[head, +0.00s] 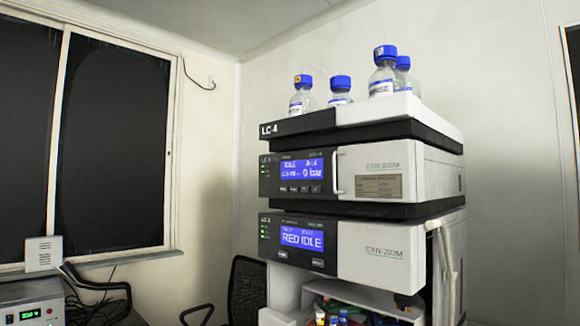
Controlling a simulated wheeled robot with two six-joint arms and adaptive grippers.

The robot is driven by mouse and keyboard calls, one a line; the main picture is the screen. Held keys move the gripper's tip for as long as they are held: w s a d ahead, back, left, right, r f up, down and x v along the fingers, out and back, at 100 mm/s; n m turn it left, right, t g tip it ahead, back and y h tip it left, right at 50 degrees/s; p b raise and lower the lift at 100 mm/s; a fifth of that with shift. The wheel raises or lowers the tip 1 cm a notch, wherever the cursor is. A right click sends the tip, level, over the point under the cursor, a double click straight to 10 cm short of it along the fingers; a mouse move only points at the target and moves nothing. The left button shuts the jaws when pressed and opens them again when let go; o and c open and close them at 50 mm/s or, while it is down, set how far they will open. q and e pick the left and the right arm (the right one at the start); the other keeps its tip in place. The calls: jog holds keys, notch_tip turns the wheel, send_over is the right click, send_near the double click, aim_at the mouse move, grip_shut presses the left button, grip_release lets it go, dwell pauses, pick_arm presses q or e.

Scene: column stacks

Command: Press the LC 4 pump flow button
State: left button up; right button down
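The LC 4 stack stands right of centre in the head view, with an "LC 4" label on its dark top tray front (290,128). Below it is the pump module (412,165), whose blue screen (303,170) reads "IDLE" and "0 bar". A row of several small dark buttons (300,189) sits under that screen; their labels are too small to read, so I cannot tell which is flow. A light vertical handle is right of the panel. Neither of my grippers is in view.
Blue-capped bottles (383,75) stand on top. An open bay below holds small bottles. A dark chair (247,288) is left of the stack, and another instrument (32,305) is far left.

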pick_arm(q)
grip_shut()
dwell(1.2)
